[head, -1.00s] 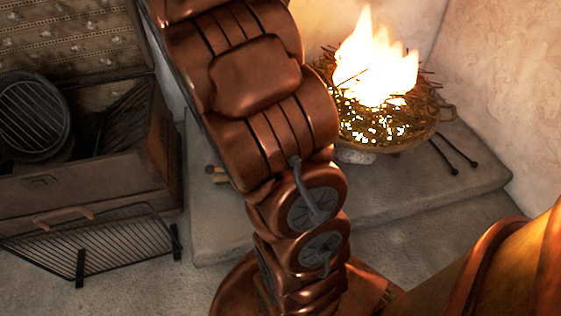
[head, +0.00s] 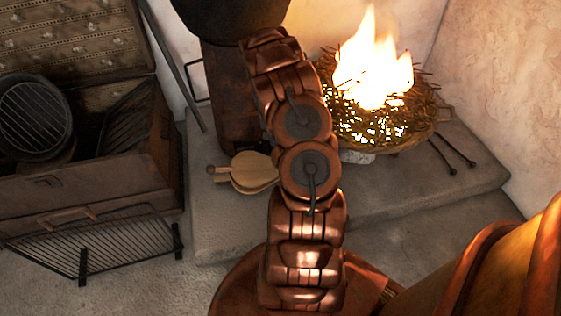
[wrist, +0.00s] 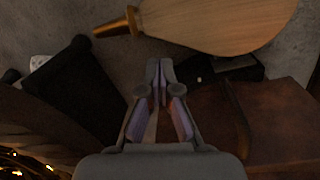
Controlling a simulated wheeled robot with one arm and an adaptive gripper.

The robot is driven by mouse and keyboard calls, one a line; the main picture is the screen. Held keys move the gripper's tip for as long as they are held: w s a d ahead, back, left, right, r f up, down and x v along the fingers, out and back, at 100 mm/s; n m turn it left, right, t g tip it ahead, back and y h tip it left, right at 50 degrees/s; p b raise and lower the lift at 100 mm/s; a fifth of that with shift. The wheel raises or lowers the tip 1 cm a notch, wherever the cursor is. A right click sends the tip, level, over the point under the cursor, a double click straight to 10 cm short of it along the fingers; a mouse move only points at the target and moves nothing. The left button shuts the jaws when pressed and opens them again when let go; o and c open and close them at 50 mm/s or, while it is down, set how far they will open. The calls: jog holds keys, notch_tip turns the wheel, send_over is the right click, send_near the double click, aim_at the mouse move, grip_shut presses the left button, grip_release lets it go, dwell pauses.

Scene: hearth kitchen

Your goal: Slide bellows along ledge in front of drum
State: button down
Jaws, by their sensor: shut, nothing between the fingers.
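The pale wooden bellows (head: 252,172) lies flat on the stone ledge, handles to the left; my arm covers its nozzle end. In the wrist view the bellows (wrist: 215,22) crosses the top, its brass-coloured nozzle pointing left. A dark rounded vessel (head: 230,18), possibly the drum, is cut off at the head view's top, above a brown upright block (head: 232,100). My gripper (wrist: 160,68) is shut and empty, its tips just below the bellows in the wrist picture, with a visible gap. My arm hides it in the head view.
A basket of burning twigs (head: 385,115) stands on the ledge (head: 400,205) at right, with two dark rods beside it. At left are an open chest (head: 85,190) and a wire rack (head: 95,250). The ledge's front strip is clear.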

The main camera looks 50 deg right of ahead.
jog(key=shift+m+t, duration=0.5)
jog(key=shift+m, duration=0.1)
jog(key=d+f+b, duration=0.1)
jog(key=f, duration=0.5)
jog(key=d+f+b, duration=0.1)
jog(key=f, duration=0.4)
jog(key=d+f+b, duration=0.1)
jog(key=d+f, duration=0.1)
jog(key=f, duration=0.4)
jog(key=shift+f, duration=0.35)
jog(key=shift+s, duration=0.15)
